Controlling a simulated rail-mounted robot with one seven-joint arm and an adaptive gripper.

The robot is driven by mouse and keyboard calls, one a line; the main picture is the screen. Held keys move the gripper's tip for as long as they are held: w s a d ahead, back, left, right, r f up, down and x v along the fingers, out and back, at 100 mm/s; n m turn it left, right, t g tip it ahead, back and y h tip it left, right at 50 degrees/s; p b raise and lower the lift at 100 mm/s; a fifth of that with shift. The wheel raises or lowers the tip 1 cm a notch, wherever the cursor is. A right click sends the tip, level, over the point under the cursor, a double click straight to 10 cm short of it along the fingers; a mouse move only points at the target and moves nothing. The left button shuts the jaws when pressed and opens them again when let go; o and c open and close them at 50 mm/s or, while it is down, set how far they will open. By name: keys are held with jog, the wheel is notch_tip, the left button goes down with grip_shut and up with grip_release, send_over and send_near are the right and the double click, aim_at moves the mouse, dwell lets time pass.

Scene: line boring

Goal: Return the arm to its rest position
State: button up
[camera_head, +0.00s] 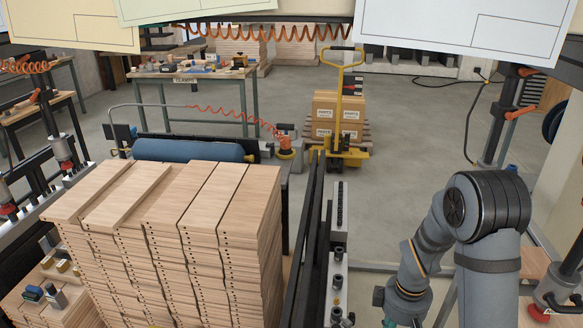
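My arm (488,215) stands at the lower right, grey with a dark ribbed joint at its top. It bends over at this joint and a forearm link (430,245) runs down to the left to a wrist part (405,298). The wrist part is cut off by the bottom edge. My gripper is not visible, so its fingers and anything in them cannot be seen.
Tall stacks of drilled wooden boards (190,195) fill the lower left. A dark rail (307,240) and a strip with metal fittings (337,255) run between them and my arm. A yellow pallet truck (343,110) with cartons (338,112) stands behind. Paper sheets (465,25) hang at the top.

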notch_tip(320, 180, down, 10)
jog(key=b, duration=0.9)
jog(key=shift+r+b, duration=0.1)
jog(key=shift+b, duration=0.25)
jog(key=w+m, duration=0.1)
jog(key=m, duration=0.1)
jog(key=w+a+m+p, duration=0.1)
jog(key=w, duration=0.1)
jog(key=w+r+m, duration=0.1)
jog(key=m, duration=0.1)
jog(key=shift+w+a+m+p, duration=0.25)
jog(key=shift+w+m+p, duration=0.05)
jog(key=shift+w+p, duration=0.1)
jog(key=shift+w+m, duration=0.6)
jog(key=shift+m, duration=0.2)
